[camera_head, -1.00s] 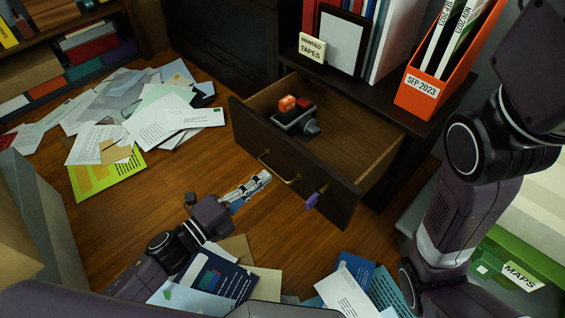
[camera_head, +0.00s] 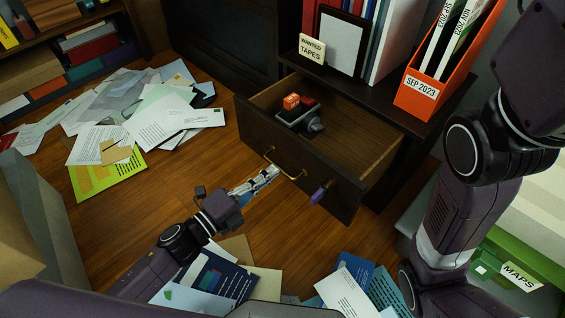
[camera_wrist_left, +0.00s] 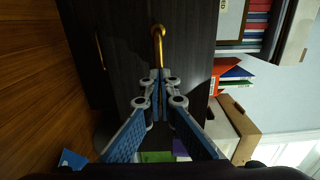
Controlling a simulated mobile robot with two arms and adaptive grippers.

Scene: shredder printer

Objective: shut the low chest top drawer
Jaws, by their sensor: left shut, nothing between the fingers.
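The low chest's top drawer (camera_head: 325,186) is dark wood and stands open, tilted across the head view. Its brass handle (camera_head: 285,169) is on the front, and a purple tag or key (camera_head: 319,194) hangs to the right. My left gripper (camera_head: 273,171) is shut and empty, with its tips at the drawer front near the handle. In the left wrist view the closed fingers (camera_wrist_left: 160,77) point at the dark front, just by the brass handle (camera_wrist_left: 158,38). Whether they touch it is hard to tell. My right arm shows at the right, but its gripper is out of view.
Inside the drawer lie an orange block (camera_head: 291,101) and a dark grey device (camera_head: 300,120). The chest top holds a tapes sign (camera_head: 311,48) and an orange file holder (camera_head: 425,92). Papers (camera_head: 150,120) litter the floor at left and near the front.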

